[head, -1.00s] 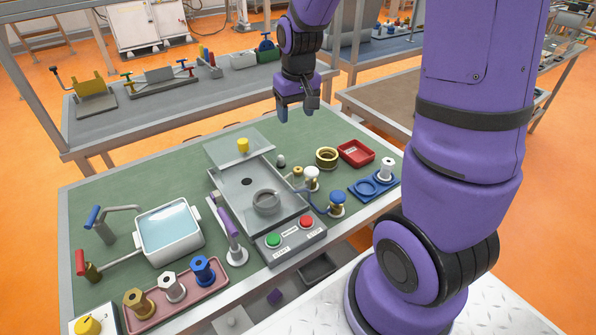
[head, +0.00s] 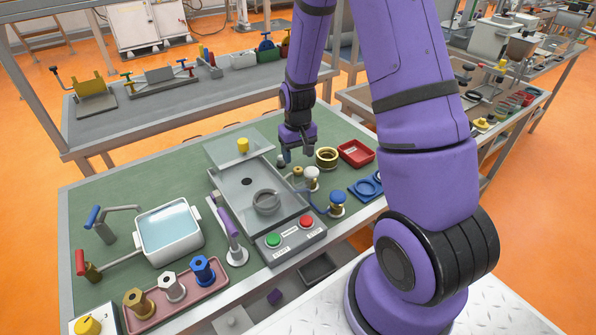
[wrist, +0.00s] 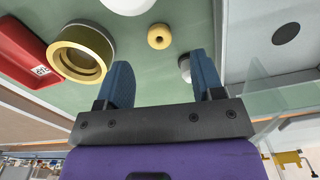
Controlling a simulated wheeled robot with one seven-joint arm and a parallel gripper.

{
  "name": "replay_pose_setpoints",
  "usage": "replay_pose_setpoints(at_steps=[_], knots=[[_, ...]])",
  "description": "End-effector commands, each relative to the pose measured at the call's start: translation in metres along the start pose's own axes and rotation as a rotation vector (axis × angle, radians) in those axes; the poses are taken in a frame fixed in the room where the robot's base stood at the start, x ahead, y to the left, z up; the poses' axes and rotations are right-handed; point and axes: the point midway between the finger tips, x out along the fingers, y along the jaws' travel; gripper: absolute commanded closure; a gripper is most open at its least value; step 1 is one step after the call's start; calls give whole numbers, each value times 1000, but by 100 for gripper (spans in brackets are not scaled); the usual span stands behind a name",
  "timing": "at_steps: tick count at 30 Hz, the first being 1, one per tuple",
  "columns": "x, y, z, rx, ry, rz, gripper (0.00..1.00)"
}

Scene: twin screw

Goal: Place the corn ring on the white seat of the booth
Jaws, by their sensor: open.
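The corn ring (head: 298,171), a small pale yellow ring with a dark hole, lies on the green bench top just right of the grey booth. It also shows in the wrist view (wrist: 160,36), lined up between and just beyond my fingertips. My gripper (head: 296,155) is open and empty, pointing down above the ring; its two blue fingers (wrist: 160,62) are apart. The booth (head: 247,196) is a grey tray-like box with a clear cover bearing a yellow knob (head: 243,145). A grey ring-shaped part (head: 266,202) stands inside. I cannot make out a clearly white seat.
A small grey-white knob (wrist: 185,69) is close by one finger. A white-capped post (head: 312,175), brass ring (head: 327,157), red tray (head: 356,153) and blue-topped post (head: 337,200) crowd the right side. Start and stop buttons (head: 290,234) front the booth.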

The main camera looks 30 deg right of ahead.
Motion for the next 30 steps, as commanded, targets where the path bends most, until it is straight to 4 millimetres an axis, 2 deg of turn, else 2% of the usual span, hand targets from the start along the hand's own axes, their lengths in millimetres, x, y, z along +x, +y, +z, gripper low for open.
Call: replay_pose_setpoints(at_steps=[4,13,23,26,29,30], knots=[[10,0,0,0,-2,0,39],[47,0,0,0,-2,0,39],[53,0,0,0,0,0,39],[53,0,0,0,0,0,57],[53,0,0,0,0,0,80],[53,0,0,0,0,0,81]])
